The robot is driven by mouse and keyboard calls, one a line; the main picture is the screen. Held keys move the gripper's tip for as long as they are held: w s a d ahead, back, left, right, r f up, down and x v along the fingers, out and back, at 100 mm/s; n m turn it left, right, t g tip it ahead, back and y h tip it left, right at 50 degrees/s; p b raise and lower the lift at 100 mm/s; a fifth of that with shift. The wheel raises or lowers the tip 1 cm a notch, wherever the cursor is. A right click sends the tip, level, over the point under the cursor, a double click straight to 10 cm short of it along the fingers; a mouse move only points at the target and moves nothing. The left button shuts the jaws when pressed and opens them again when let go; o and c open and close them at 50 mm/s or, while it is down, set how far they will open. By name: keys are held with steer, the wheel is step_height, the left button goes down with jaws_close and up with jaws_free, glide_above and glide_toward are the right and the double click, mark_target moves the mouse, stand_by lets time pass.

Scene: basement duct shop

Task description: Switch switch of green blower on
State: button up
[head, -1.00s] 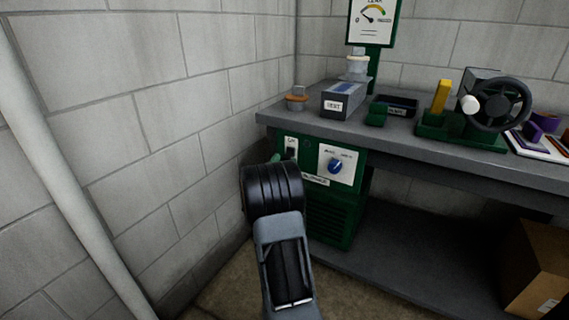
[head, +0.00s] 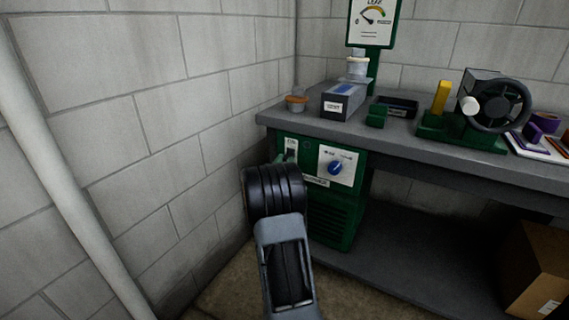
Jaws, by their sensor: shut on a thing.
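The green blower (head: 328,215) stands under the left end of the bench, with a vented front. Its upper panel has a white plate with a small dark switch (head: 291,152) at the left, and a blue knob (head: 335,167) on another white plate. My gripper (head: 284,161) is at the switch, mostly hidden behind my own dark wrist. Only a small greenish tip shows, at the lower part of the switch plate. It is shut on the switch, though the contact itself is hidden. The lever's exact position cannot be made out.
The grey bench (head: 420,141) carries a grey box (head: 343,103), an orange-lidded jar (head: 296,103), a black tray (head: 398,106) and a dark fan on a green base (head: 460,135). A gauge board (head: 375,22) stands behind. A block wall and white pipe (head: 70,210) bound the left. A cardboard box (head: 540,265) sits lower right.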

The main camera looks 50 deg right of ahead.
mark_target(291, 152)
steer(key=shift+a+r+y+p, duration=0.1)
steer(key=shift+r+y+p, duration=0.8)
steer(key=shift+p, duration=1.1)
steer(key=y+p, duration=0.1)
steer(key=p, duration=0.1)
steer(key=r+g+y+p, duration=0.1)
steer(key=p, duration=0.2)
steer(key=shift+y, duration=0.3)
steer(key=y+p, duration=0.1)
steer(key=p, duration=0.2)
steer(key=y+p, duration=0.1)
steer(key=p, duration=0.3)
steer(key=shift+r+g+y+p, duration=0.3)
steer(key=shift+r+g+y, duration=0.05)
steer(key=shift+g+y, duration=0.05)
steer(key=shift+y+p, duration=0.3)
steer(key=shift+p, duration=0.4)
steer(key=shift+d+f+p, duration=0.2)
steer(key=shift+p, duration=0.15)
steer(key=o, duration=0.9)
steer(key=shift+a+r, duration=0.1)
steer(key=shift+a, duration=0.05)
